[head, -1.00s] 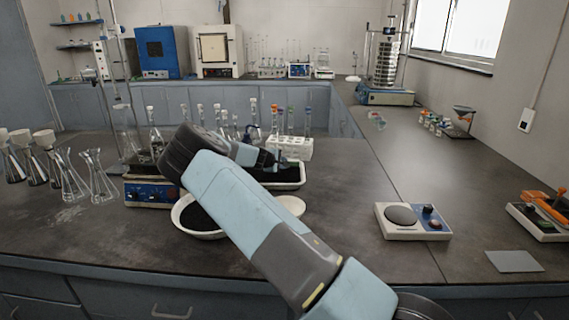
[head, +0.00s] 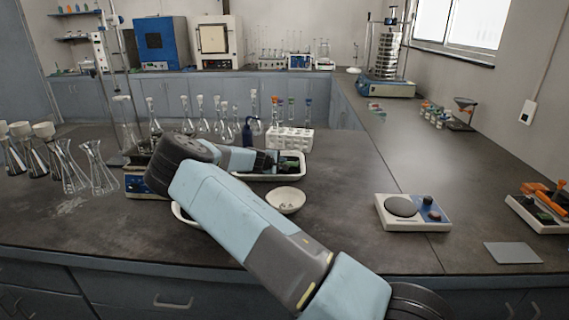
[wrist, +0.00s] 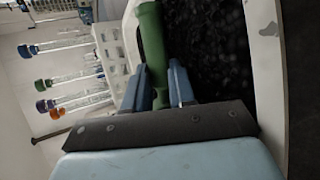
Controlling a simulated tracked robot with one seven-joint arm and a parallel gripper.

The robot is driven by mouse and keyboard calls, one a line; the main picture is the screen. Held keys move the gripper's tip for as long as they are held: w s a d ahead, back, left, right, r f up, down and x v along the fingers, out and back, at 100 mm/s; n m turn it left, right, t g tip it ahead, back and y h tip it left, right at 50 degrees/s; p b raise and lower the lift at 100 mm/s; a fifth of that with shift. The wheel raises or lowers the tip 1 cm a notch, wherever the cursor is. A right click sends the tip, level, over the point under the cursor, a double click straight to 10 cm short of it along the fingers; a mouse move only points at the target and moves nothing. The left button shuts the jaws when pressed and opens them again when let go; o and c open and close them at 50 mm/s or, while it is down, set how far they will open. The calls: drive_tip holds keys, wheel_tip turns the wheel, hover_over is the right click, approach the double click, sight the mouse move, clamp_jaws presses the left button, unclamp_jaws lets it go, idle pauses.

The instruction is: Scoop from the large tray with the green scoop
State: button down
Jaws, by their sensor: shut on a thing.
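My gripper (wrist: 157,84) is shut on the green scoop (wrist: 151,40). Its two blue fingers lie on either side of the green handle in the wrist view. The large tray (wrist: 264,60), white-rimmed with black granules inside, lies beneath and beyond the scoop. In the head view my gripper (head: 276,162) is low over the large tray (head: 268,178), and my arm covers the tray's left part.
A small white dish (head: 285,201) stands in front of the tray. A white bowl (head: 181,214) is mostly hidden behind my arm. A tube rack (head: 290,138) and flasks stand behind. A balance (head: 412,212) sits right, with clear bench between.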

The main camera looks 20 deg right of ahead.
drive_tip(key=shift+s+a, duration=0.3)
drive_tip(key=shift+s, duration=0.45)
drive_tip(key=shift+s+a, duration=0.3)
drive_tip(key=shift+s, duration=0.4)
drive_tip(key=shift+s+d+r+n+g+y, duration=0.1)
drive_tip(key=shift+r+n+g+y, duration=0.15)
drive_tip(key=shift+g+y, duration=0.6)
drive_tip(key=shift+s+r+n+g+y, duration=0.15)
drive_tip(key=shift+n+g+y, duration=0.25)
drive_tip(key=shift+g, duration=0.95)
drive_tip(key=shift+w+n+g+y, duration=0.25)
drive_tip(key=shift+g+y, duration=0.3)
drive_tip(key=shift+g, duration=0.5)
drive_tip(key=shift+w+n+g+y, duration=0.2)
drive_tip(key=shift+g+y, duration=0.3)
drive_tip(key=shift+g, duration=0.55)
drive_tip(key=shift+w+r+t+h, duration=0.1)
drive_tip(key=shift+w+t+h, duration=0.2)
drive_tip(key=shift+t, duration=0.3)
drive_tip(key=shift+w+d+r, duration=0.15)
drive_tip(key=shift+d+r, duration=0.05)
drive_tip(key=shift+w+d+r+n+g+y, duration=0.15)
drive_tip(key=shift+r+g+y, duration=0.1)
drive_tip(key=shift+r+g, duration=0.25)
drive_tip(key=shift+w+r+n+g+y, duration=0.1)
drive_tip(key=shift+w+r+g+y, duration=0.2)
drive_tip(key=shift+g, duration=0.4)
drive_tip(key=shift+w+d+r+n+g+y, duration=0.1)
drive_tip(key=shift+r+g+y, duration=0.15)
drive_tip(key=shift+r+g, duration=0.3)
